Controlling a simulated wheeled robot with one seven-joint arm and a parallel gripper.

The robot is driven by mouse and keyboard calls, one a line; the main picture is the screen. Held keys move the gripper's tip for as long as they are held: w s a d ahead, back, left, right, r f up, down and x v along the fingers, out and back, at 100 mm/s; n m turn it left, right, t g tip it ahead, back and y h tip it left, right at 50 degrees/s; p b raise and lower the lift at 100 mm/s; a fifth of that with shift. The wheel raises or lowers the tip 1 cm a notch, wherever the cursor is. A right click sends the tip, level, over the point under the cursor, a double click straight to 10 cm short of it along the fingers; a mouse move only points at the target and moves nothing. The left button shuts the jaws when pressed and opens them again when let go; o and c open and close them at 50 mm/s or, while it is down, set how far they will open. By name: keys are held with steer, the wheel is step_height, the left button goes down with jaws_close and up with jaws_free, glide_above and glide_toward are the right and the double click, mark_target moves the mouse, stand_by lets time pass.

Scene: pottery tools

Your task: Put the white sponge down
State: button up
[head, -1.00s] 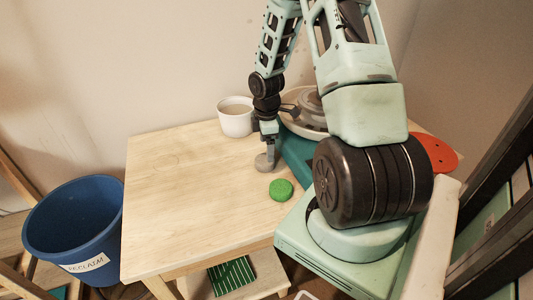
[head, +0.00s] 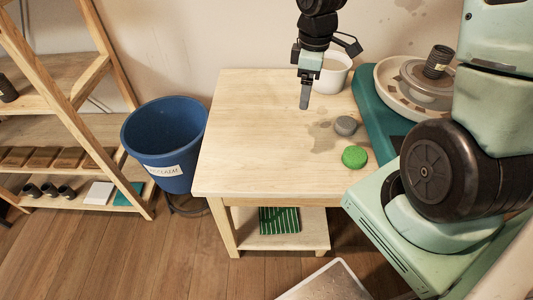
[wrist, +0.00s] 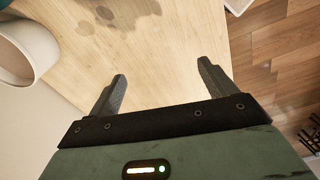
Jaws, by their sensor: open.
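Neither round piece shows in the wrist view.
A pale mug (head: 333,73) stands at the table's back, right of my gripper. A potter's wheel (head: 415,90) is farther right. Dark damp patches (head: 323,138) mark the table. A blue bucket (head: 165,143) stands left; the table's left half is clear.

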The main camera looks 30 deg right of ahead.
steer(key=s+a+r, duration=0.2)
steer(key=s+a, duration=0.2)
steer(key=a, duration=0.4)
steer(key=s+a+r, duration=0.3)
steer(key=a, duration=0.5)
steer(key=s+a+r+m, duration=0.1)
steer(key=s+a, duration=0.6)
steer(key=s, duration=0.4)
steer(key=shift+s+r+m, duration=0.3)
steer(key=shift+s+r, duration=0.05)
steer(key=shift+s, duration=0.05)
